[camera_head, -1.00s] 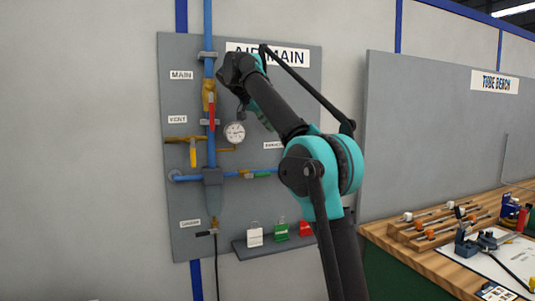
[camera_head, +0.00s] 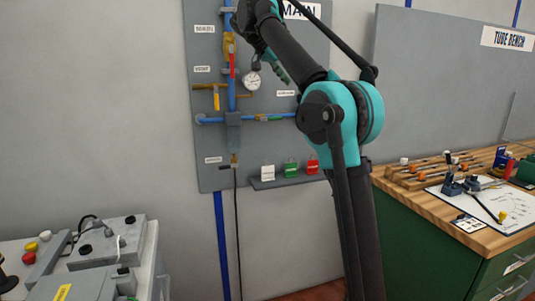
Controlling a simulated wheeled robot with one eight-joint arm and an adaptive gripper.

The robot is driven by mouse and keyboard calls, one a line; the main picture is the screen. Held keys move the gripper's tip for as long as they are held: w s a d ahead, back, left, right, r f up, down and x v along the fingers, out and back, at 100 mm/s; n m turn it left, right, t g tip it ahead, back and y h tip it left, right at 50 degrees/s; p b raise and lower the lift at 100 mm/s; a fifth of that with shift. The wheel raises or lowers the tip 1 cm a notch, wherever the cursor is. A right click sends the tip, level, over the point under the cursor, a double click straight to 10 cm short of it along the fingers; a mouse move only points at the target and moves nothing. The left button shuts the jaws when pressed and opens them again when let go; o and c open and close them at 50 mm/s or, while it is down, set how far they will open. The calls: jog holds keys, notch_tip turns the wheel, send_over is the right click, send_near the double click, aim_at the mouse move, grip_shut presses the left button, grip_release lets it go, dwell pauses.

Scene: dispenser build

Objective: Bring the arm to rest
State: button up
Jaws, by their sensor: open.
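My arm rises from the bottom of the view, and its teal elbow (camera_head: 345,115) stands in front of the right part of the AIR MAIN panel. The forearm (camera_head: 290,50) slopes up and left to the dark wrist (camera_head: 255,15) near the top edge. My gripper (camera_head: 277,66) shows only in part, behind the forearm and before the panel; its fingertips are hard to make out. It is open, and I see nothing held in it.
The grey panel (camera_head: 210,165) carries blue pipes, a gauge (camera_head: 252,81), valve handles and a shelf with white, green and red locks. The wooden tube bench (camera_head: 450,222) stands close on the right. Grey equipment (camera_head: 105,240) stands at the lower left.

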jog(key=s+d+f+n+y, duration=0.1)
jog(key=s+d+f+n, duration=0.15)
jog(key=f, duration=0.65)
jog(key=s+d+f+n+g+y, duration=0.1)
jog(key=s+d+f+n+y, duration=0.2)
jog(key=f, duration=0.7)
jog(key=s+d+f+n, duration=0.1)
jog(key=s+d+f, duration=0.3)
jog(key=f, duration=0.5)
jog(key=s+d+f+n+y, duration=0.1)
jog(key=s+f+n+y, duration=0.2)
jog(key=s+f, duration=2.4)
jog(key=shift+d+n+y, duration=0.3)
jog(key=shift+n, duration=0.65)
